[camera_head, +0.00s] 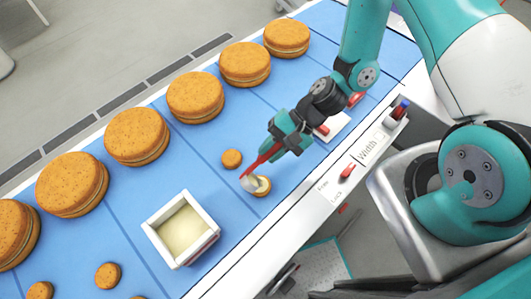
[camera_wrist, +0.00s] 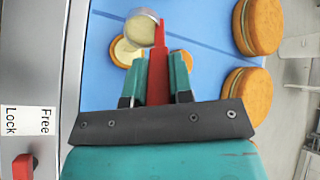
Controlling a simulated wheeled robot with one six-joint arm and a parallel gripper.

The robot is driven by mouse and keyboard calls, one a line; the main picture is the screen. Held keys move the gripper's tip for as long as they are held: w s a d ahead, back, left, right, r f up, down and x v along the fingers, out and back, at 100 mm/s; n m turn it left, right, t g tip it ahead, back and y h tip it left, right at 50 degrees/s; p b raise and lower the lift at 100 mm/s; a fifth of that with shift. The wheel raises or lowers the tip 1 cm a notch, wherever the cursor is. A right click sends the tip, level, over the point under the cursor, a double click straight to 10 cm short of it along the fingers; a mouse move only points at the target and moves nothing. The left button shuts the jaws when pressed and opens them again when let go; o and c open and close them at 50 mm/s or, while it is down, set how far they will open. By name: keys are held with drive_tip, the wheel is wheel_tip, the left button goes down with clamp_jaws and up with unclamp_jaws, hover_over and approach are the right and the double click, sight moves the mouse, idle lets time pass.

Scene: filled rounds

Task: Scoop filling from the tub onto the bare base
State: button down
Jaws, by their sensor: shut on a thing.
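My gripper (camera_head: 281,143) is shut on the red handle of a scoop (camera_head: 249,184). In the wrist view the handle stands between the two fingers, and the scoop's round metal cup (camera_wrist: 141,28) holds some pale filling. The cup is over or just beside a small round base (camera_head: 263,187). This base also shows in the wrist view (camera_wrist: 124,52), with a pale top inside a golden rim; the cup hides part of it. I cannot tell whether they touch. A square white tub (camera_head: 157,229) with cream filling (camera_head: 183,229) stands to the lower left.
A small golden round (camera_head: 231,158) lies just beyond the base. Several large filled rounds (camera_head: 195,97) line the far side of the blue belt (camera_head: 160,180). More small rounds (camera_head: 107,276) lie at lower left. A white rail (camera_head: 250,246) with red knobs borders the near side.

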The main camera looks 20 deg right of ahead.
drive_tip(key=f+y+b, duration=0.1)
drive_tip(key=b, duration=0.1)
drive_tip(key=d+y+b, duration=0.1)
drive_tip(key=b, duration=0.2)
drive_tip(key=d+f+y+b, duration=0.1)
drive_tip(key=b, duration=0.1)
drive_tip(key=shift+w+d+f+g+y+b, duration=0.2)
drive_tip(key=shift+w+f+g+y+b, duration=0.05)
drive_tip(key=shift+f+g+y+b, duration=0.1)
drive_tip(key=shift+r, duration=0.15)
